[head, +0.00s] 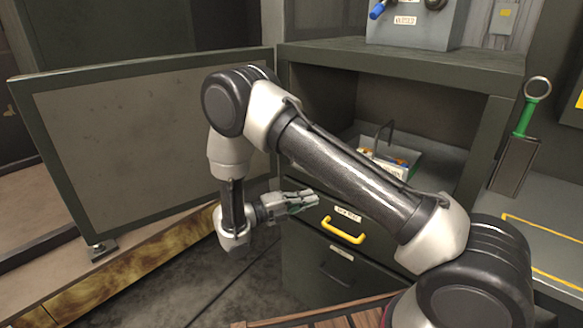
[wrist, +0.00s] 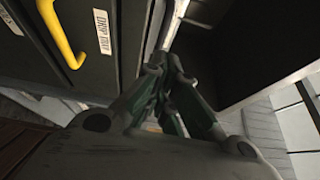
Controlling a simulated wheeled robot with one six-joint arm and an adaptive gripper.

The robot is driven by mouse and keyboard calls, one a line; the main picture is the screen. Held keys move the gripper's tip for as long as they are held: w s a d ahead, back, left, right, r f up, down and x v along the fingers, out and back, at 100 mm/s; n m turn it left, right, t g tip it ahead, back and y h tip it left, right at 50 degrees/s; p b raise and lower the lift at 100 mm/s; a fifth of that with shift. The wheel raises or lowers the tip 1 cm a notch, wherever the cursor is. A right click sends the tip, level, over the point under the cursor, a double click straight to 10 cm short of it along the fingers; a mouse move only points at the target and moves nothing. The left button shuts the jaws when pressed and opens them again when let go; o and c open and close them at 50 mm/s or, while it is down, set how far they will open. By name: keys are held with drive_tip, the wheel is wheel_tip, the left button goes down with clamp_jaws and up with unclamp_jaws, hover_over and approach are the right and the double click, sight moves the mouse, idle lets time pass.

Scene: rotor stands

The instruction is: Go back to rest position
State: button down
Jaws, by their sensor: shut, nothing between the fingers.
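My gripper (head: 312,199) is shut and empty. In the head view it points right, just in front of the cabinet's drawer front, left of and above the yellow drawer handle (head: 343,230). In the wrist view my gripper (wrist: 172,62) shows its fingers closed together, with the yellow handle (wrist: 62,36) at the upper left. My arm crosses the middle of the head view, bent at the elbow and hiding part of the cabinet.
The cabinet door (head: 150,140) stands open at the left. A tray (head: 425,156) with small items sits in the open compartment. A green-handled tool (head: 521,130) is at the right. A grey box (head: 415,28) stands on top. A slatted wooden surface (head: 335,314) lies at the bottom.

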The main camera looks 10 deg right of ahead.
drive_tip(key=s+d+m+g+y, duration=0.25)
drive_tip(key=s+m, duration=0.25)
drive_tip(key=m, duration=0.3)
drive_tip(key=s+d+m+g+y, duration=0.25)
drive_tip(key=s+m+g, duration=0.2)
drive_tip(key=m, duration=0.35)
drive_tip(key=s+d+r+m+t+y, duration=0.2)
drive_tip(key=s+d+r+m+y, duration=0.1)
drive_tip(key=r+m, duration=0.4)
drive_tip(key=s+d+r+m+t+y, duration=0.3)
drive_tip(key=s+r+m, duration=0.4)
drive_tip(key=r, duration=0.4)
drive_tip(key=s+d+r+m+t+y, duration=0.2)
drive_tip(key=s+d+r+m+y, duration=0.3)
drive_tip(key=s+r+m+y, duration=0.2)
wheel_tip(320, 180, up, 2)
drive_tip(key=shift+r+m+t, duration=0.15)
drive_tip(key=shift+m+t, duration=0.25)
